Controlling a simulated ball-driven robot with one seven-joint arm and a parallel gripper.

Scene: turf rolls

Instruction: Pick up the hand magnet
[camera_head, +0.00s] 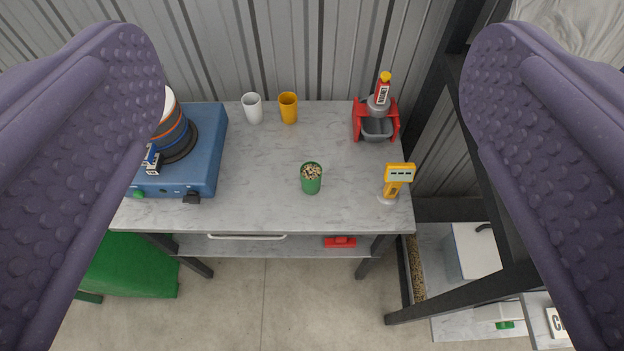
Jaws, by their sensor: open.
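A small red object (340,242) with a raised middle lies on the lower shelf of the marble-topped table, right of the shelf's centre. It looks like the hand magnet, but it is small in the view and I cannot be certain. The tabletop's front edge lies just above it in the picture. My gripper (312,48) is open, with its two purple, bumpy fingers wide apart at the left and right of the view. Nothing is between the fingertips, and the red object is well beyond them.
The marble tabletop (250,170) bears a blue stove (210,150), a white cup (252,108), a yellow cup (288,108), a green cup (311,182), a red-and-grey device (376,125) and a yellow meter (398,174). A dark frame (500,215) stands right. A green box (130,270) stands lower left.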

